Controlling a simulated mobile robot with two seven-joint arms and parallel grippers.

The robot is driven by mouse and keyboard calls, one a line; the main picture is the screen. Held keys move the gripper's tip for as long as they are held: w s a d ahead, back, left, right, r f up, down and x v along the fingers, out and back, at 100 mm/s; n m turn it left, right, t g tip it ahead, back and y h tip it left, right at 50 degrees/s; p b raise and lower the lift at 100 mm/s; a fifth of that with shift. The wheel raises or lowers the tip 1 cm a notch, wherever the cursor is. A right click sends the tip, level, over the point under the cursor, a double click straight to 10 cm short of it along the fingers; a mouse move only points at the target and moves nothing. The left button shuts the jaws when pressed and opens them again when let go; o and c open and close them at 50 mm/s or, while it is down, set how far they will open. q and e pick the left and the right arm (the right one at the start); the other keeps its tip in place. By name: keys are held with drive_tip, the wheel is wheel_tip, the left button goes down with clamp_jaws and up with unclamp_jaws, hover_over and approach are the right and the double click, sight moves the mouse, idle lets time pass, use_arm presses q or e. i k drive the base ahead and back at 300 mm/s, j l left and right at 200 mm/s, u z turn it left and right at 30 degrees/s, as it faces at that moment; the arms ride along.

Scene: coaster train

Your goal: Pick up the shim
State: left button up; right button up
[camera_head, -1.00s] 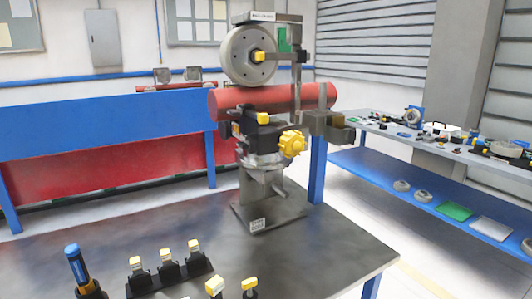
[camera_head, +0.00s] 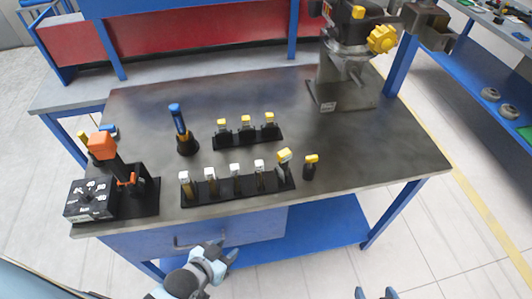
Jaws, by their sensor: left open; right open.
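No piece is clearly marked as the shim, and I cannot tell which one it is. A long black rack (camera_head: 222,197) near the table's front holds several upright pieces with white or yellow tops. A yellow-topped piece (camera_head: 311,166) stands alone in a small black holder just right of it. A shorter black rack (camera_head: 233,141) behind holds 3 yellow-topped pieces (camera_head: 246,122). My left gripper (camera_head: 226,253) is open and empty, in front of the table's front edge. My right gripper (camera_head: 376,294) is open and empty at the bottom edge, its fingertips showing.
A blue-handled tool (camera_head: 178,122) stands in a round black base. An orange-topped device (camera_head: 102,146) and a black dial box (camera_head: 90,200) stand at the left. A grey machine stand (camera_head: 345,85) with a yellow knob (camera_head: 382,39) is at the back right. The table's right part is bare.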

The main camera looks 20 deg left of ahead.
sight(234, 168)
drive_tip(key=u, duration=0.95)
